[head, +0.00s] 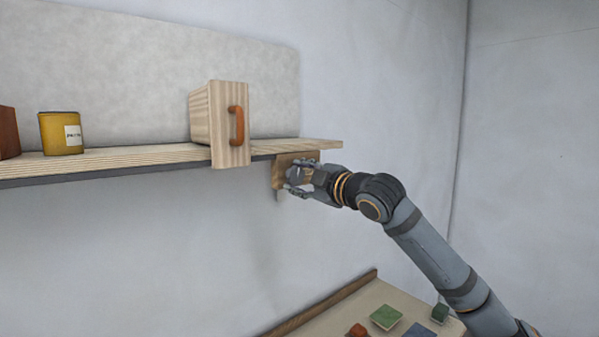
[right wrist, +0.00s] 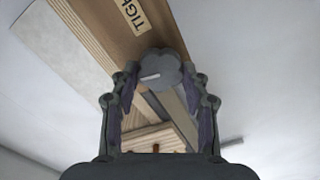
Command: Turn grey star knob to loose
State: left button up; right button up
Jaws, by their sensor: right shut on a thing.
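The grey star knob (right wrist: 160,70) has rounded lobes and a short pale mark on its face. It sits on a wooden block (head: 279,173) under the right end of the shelf. My right gripper (head: 297,184) reaches it from the right and is shut on the knob. In the right wrist view the gripper's fingers (right wrist: 161,92) stand on both sides of the knob. The left gripper is not in view.
The wooden shelf (head: 130,157) runs along the wall just above my gripper. On it are a wooden box with an orange handle (head: 212,125), a yellow tin (head: 60,133) and a red-brown thing (head: 8,132). A lower table (head: 350,310) holds coloured blocks.

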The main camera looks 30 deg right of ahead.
jog(key=shift+n+p, duration=0.4)
jog(key=shift+n, duration=0.6)
jog(key=o, duration=0.8)
jog(key=shift+c, duration=0.2)
